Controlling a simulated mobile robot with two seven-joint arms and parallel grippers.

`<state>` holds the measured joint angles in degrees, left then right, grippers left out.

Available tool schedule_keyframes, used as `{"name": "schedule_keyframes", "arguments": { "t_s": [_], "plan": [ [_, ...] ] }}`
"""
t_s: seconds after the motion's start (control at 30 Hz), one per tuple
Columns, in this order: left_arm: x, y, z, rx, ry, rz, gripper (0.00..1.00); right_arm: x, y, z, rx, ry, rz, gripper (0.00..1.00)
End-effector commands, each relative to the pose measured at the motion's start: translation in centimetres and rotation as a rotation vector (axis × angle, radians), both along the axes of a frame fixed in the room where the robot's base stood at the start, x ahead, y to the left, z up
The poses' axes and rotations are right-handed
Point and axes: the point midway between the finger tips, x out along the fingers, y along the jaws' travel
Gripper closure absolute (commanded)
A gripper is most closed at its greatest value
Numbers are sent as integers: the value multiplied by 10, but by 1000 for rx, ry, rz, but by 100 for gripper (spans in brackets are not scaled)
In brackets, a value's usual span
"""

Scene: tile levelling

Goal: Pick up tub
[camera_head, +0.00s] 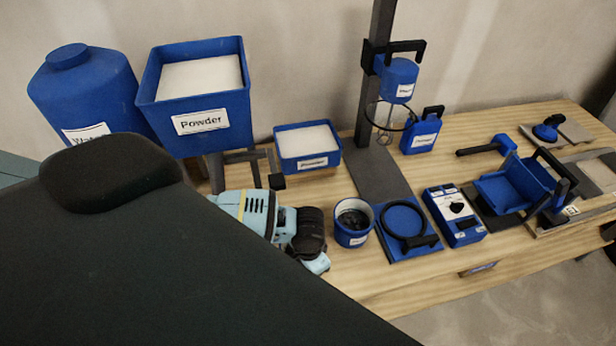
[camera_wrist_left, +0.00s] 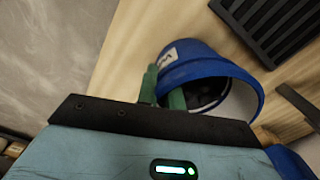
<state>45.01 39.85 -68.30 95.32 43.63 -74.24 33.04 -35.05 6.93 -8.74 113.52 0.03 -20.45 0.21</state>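The tub (camera_head: 352,236) is a small blue round container with a white label and dark contents, standing upright near the bench's front edge. It also shows in the left wrist view (camera_wrist_left: 228,74), with its open mouth facing the camera. My left gripper (camera_head: 318,258) is just left of the tub in the head view; its fingertips are hidden there. In the left wrist view its two green fingers (camera_wrist_left: 163,92) are at the tub's rim, a small gap apart, with blue wall showing between them. Whether they press on it I cannot tell. My right gripper is not in view.
A scale with a black ring (camera_head: 402,222) and a blue device (camera_head: 455,216) stand right of the tub. A powder tray (camera_head: 308,165) and a mixer stand (camera_head: 381,180) are behind it. A dark part of mine blocks the lower left of the head view.

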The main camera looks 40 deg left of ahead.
Motion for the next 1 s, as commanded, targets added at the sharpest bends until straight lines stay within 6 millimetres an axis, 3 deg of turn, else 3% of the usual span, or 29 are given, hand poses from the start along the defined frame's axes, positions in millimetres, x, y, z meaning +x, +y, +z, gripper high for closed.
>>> {"name": "schedule_keyframes", "arguments": {
  "t_s": [1.0],
  "plan": [
    [-6, -1, -4, -3, 15, 0, 100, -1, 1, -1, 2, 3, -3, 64]
  ]
}}
